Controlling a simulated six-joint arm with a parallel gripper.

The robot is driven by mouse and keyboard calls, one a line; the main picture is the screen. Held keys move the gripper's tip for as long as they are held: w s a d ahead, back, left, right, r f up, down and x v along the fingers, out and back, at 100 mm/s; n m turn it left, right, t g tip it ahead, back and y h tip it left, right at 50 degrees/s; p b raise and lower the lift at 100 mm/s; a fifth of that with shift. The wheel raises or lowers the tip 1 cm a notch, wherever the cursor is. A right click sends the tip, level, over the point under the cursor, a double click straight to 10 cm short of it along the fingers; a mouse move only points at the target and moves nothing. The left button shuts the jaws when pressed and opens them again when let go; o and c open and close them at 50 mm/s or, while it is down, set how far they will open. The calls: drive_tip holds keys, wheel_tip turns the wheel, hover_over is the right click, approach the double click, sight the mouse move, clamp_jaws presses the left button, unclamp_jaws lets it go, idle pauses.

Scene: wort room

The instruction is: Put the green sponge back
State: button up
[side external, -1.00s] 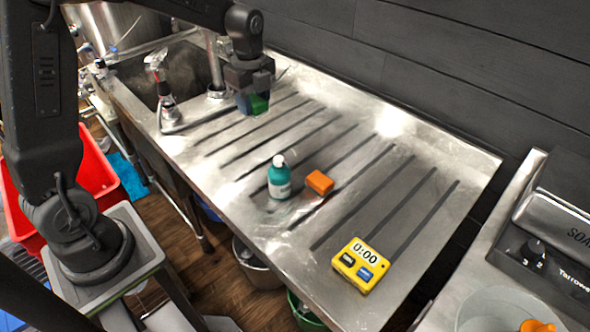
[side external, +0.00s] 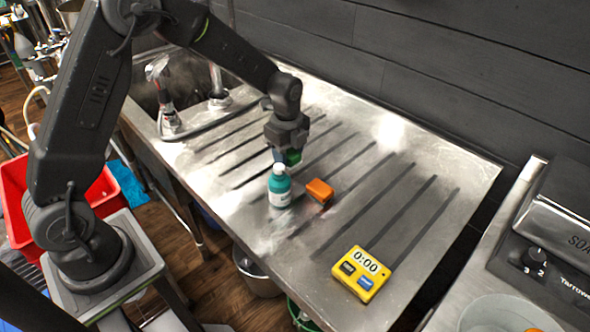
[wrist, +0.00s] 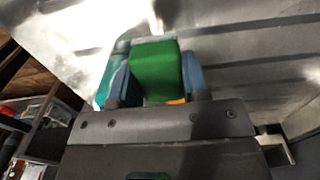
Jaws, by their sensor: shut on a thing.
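The green sponge (wrist: 157,70) is between my gripper's blue fingertips in the wrist view. In the side external view my gripper (side external: 288,155) is shut on the sponge (side external: 293,157), of which only a small green part shows. It is just behind the teal bottle with a white cap (side external: 279,190), over the ribbed steel drainboard (side external: 225,165). I cannot tell the exact height of the sponge above the board. An orange block (side external: 319,192) lies right of the bottle. In the wrist view the bottle (wrist: 104,85) is partly hidden by a finger, and a bit of orange shows under the sponge.
A yellow timer (side external: 362,273) reading 0:00 lies near the board's front. A dark wall (side external: 440,70) runs behind.

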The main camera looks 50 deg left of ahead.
sight(295, 178)
drive_tip(key=shift+w+d+f, duration=0.4)
drive_tip(key=shift+d+f, duration=0.3)
drive_tip(key=shift+d, duration=0.15)
drive_tip(key=shift+f, duration=1.9)
drive_tip(key=shift+f, duration=0.15)
drive_tip(key=o, duration=0.9)
wheel_tip(295, 178, up, 12)
drive_tip(key=shift+r, duration=0.25)
